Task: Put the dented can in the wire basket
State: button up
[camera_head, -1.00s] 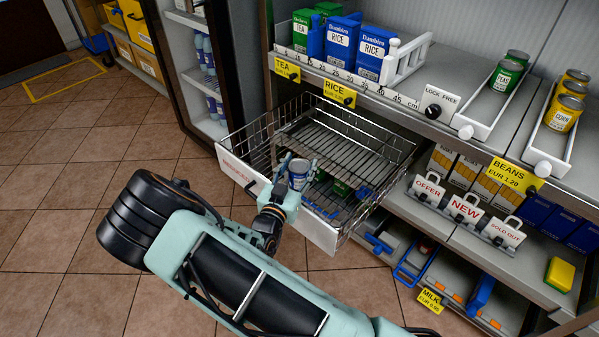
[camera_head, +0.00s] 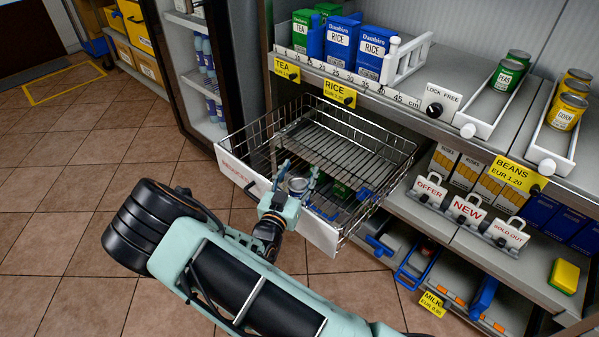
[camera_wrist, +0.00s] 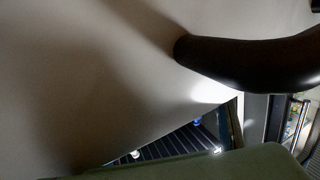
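A small can (camera_head: 297,185) with a silvery top and a dark blue side is at the front of the wire basket (camera_head: 372,133), behind its white front panel. Any dent is too small to tell. My gripper (camera_head: 300,170) reaches over the basket's front edge. Its fingers are spread, one on each side of the can, with their tips above its top. I see a gap near the can's top; contact lower down is hidden. The wrist view is mostly a close pale surface, and the can cannot be made out there.
The basket is pulled out from the shelf, with a raised wire rack (camera_head: 345,150) inside and green and blue items below it. Rice boxes (camera_head: 372,50) and cans (camera_head: 507,75) stand on the shelf above. Sign clips (camera_head: 466,208) line the lower shelf. Tiled floor is free at left.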

jog(key=shift+o, duration=0.4)
jog(key=shift+s+f, duration=0.1)
jog(key=shift+f, duration=0.3)
jog(key=shift+r+p, duration=0.55)
jog(key=shift+p, duration=0.1)
jog(key=p+v, duration=0.2)
jog(key=v, duration=0.9)
jog(key=shift+s+r, duration=0.2)
jog(key=shift+s, duration=0.2)
jog(key=shift+a, duration=0.2)
